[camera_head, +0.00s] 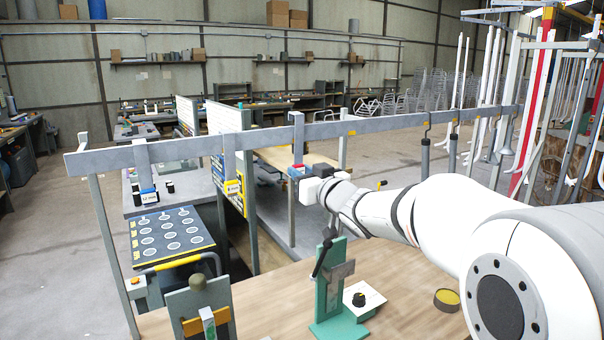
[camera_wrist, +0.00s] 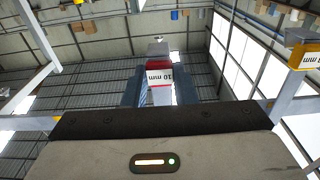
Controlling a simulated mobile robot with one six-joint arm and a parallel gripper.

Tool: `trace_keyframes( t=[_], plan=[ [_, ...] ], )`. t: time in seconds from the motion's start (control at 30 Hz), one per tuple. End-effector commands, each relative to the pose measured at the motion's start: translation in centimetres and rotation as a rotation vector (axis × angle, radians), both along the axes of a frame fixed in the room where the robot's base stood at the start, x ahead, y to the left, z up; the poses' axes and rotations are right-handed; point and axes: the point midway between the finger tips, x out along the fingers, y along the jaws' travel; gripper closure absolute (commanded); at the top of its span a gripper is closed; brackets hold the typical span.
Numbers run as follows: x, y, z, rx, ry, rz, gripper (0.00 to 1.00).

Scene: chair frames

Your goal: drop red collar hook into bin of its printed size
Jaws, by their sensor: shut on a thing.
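The red collar hook (camera_head: 298,140) is a grey strip hanging down from the long rail, with a red collar at its lower end. In the wrist view its red collar (camera_wrist: 159,65) carries a white label that reads 10 mm. My gripper (camera_head: 296,171) is at the collar, and its two blue fingers (camera_wrist: 158,88) are shut on it from both sides. The hook's top still appears to sit over the rail. I cannot make out any bin with a readable size.
The grey rail (camera_head: 375,125) crosses the scene. A blue collar hook (camera_head: 148,196) marked 12 mm and a yellow collar hook (camera_head: 233,186) hang to the left. A green stand (camera_head: 330,290) rises from the wooden bench (camera_head: 270,300) below. A panel with round discs (camera_head: 170,236) lies left.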

Motion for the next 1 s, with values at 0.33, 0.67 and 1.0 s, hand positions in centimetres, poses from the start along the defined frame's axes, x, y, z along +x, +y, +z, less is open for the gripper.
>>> trace_keyframes(
  t=[0.33, 0.67, 1.0],
  plan=[
    [-0.1, 0.0, 0.0, 0.0, 0.0, 0.001, 1.0],
    [-0.9, -0.6, 0.0, 0.0, 0.0, 0.0, 1.0],
    [-1.9, -1.2, 0.0, 0.0, 0.0, 0.001, 1.0]
  ],
)
